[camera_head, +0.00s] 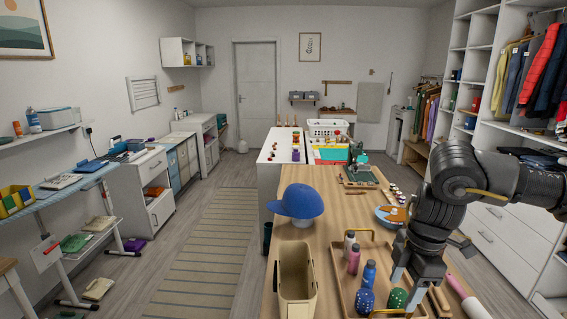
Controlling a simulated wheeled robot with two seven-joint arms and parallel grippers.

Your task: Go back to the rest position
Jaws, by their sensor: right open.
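My right arm comes in from the right, over the wooden table (332,204). Its gripper (404,290) points down over the front right part of a wooden tray (343,290), with its jaws apart. A green speckled object (397,298) is close beside the fingers; I cannot tell whether they touch it. A blue speckled object (365,301) is to its left. A white bottle (349,241), a pink bottle (353,259) and a blue bottle (369,274) stand in the tray. My left gripper is not in view.
A beige bin (296,288) and a blue cap (297,201) are left of the tray. A pink roller (467,297) lies right of the gripper. A bowl (391,215) sits behind, partly hidden by my arm. Shelving with hanging clothes (540,70) stands at right. The striped rug's aisle (210,250) is clear.

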